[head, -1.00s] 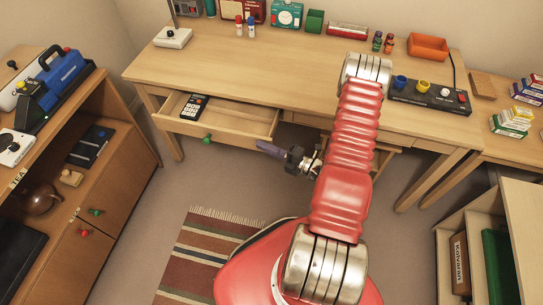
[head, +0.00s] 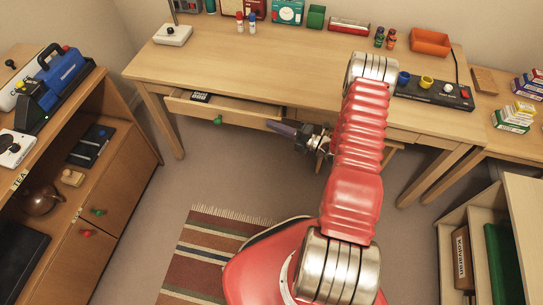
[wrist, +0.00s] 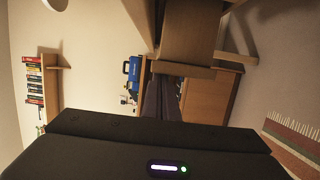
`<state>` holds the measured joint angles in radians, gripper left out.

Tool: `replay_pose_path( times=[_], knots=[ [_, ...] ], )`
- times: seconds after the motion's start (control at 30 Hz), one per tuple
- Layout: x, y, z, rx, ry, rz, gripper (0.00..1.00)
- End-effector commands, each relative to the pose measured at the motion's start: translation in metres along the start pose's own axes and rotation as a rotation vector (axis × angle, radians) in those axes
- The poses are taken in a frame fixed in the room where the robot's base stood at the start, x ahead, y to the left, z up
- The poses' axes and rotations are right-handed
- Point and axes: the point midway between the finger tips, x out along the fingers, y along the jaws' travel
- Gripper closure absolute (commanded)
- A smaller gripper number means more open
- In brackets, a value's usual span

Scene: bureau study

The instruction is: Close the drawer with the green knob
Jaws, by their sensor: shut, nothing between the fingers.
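The desk drawer (head: 190,107) with the green knob (head: 218,121) is partly open under the desk's left side. A strip of its inside shows, with part of a dark handset (head: 200,97) in it. My gripper (head: 269,124) is shut and empty, its dark fingers pointing left at the right end of the drawer front. I cannot tell whether they touch it. In the wrist view the shut fingers (wrist: 160,97) show at the middle, with wooden furniture close above and beside them.
The desk top (head: 270,70) is above the drawer. A cabinet (head: 105,190) at the left has its own small green and red knobs. A striped rug (head: 205,250) lies on the floor. Open shelves (head: 470,235) stand at the right. The floor between the cabinet and the desk is clear.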

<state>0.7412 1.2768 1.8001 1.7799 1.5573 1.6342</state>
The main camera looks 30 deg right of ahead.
Motion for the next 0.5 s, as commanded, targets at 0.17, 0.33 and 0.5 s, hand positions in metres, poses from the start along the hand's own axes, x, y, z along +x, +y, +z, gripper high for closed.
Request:
replay_pose_path(
  times=[0.17, 0.33, 0.5],
  knots=[
    [0.0, 0.0, 0.0, 0.0, 0.001, 0.0, 1.0],
    [0.0, 0.0, -0.003, 0.0, 0.001, 0.0, 1.0],
    [0.0, -0.001, -0.015, 0.002, 0.003, -0.001, 1.0]
  ],
)
